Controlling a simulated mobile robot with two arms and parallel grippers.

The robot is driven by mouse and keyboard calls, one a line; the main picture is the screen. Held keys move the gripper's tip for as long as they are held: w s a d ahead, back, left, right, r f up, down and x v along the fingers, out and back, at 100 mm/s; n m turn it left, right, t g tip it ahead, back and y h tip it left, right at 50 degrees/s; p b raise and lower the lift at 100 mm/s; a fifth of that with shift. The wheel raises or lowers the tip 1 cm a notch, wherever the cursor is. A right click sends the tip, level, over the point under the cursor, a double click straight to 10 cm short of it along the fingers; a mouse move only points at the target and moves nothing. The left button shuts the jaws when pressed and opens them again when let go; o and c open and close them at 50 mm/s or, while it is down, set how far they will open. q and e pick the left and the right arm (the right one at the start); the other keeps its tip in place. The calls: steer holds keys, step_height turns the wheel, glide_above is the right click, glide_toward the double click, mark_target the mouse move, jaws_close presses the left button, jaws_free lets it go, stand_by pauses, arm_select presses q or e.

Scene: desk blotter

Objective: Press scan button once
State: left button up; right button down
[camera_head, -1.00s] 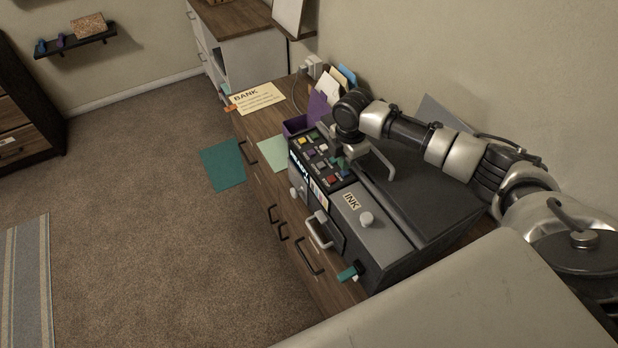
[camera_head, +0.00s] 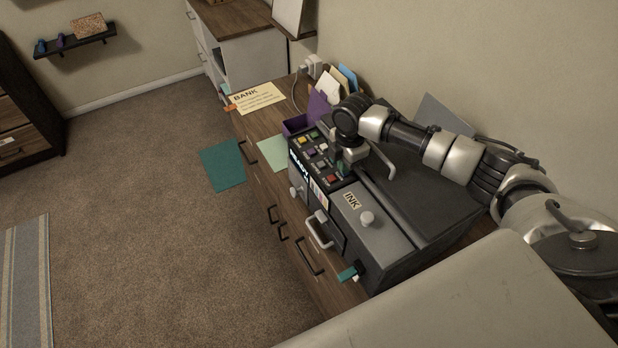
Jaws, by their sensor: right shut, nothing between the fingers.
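The grey printer (camera_head: 345,212) stands on the wooden desk, with a READY display on its front. Its dark panel (camera_head: 306,157) bears several coloured buttons, including yellow, green, purple, white and red ones. The button labels are too small to read, so I cannot tell which is the scan button. My right gripper (camera_head: 344,168) is shut and empty, pointing down at the right side of the panel, close to the red button (camera_head: 332,178). It hides part of the panel there, and I cannot tell whether it touches a button. My left gripper is not in view.
A printer lid handle (camera_head: 384,160) is right beside my gripper. A purple holder with papers (camera_head: 318,106) stands behind the panel. A teal sheet (camera_head: 222,165) lies on the carpet.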

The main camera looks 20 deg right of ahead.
steer(key=shift+f, duration=0.55)
step_height(320, 180, up, 7)
steer(key=p, duration=0.7)
steer(key=shift+r, duration=0.1)
stand_by(0.5)
